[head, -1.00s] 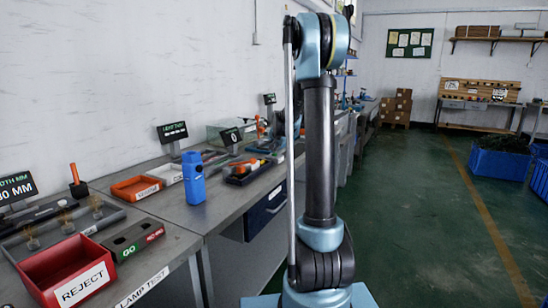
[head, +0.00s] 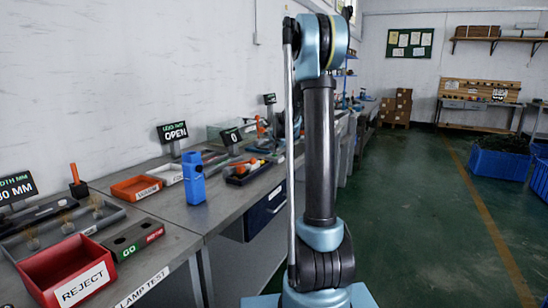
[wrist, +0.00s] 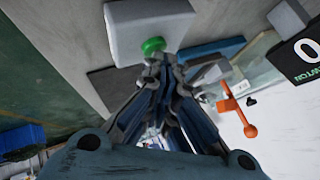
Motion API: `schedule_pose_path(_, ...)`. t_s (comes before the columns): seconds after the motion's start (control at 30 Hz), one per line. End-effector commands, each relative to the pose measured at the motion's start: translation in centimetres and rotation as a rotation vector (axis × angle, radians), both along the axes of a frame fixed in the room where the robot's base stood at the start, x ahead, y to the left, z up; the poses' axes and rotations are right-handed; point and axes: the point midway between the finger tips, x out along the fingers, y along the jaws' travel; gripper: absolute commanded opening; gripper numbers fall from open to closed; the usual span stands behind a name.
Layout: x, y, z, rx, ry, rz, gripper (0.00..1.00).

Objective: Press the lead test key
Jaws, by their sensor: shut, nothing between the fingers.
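A round green key (wrist: 153,46) sits on a pale grey box (wrist: 150,22) in the wrist view. My gripper (wrist: 160,63) is shut and empty, with its fingertips right at the near edge of the key. I cannot tell whether they touch it. The lead test display (head: 173,132) stands on the bench in the head view and reads OPEN. In the head view my gripper and the green key do not show clearly; my arm stands in front of part of the bench.
A display reading 0 newton (wrist: 301,62) and an orange tool (wrist: 240,112) lie right of my gripper in the wrist view. A blue block (head: 193,178), an orange tray (head: 136,188) and a red reject bin (head: 70,275) stand on the benches.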

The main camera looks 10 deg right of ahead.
Motion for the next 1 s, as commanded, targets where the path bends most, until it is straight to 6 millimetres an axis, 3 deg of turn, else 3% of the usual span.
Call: schedule_pose_path(1.0, 0.0, 0.0, 2.9, 0.000, 0.000, 0.000, 0.00)
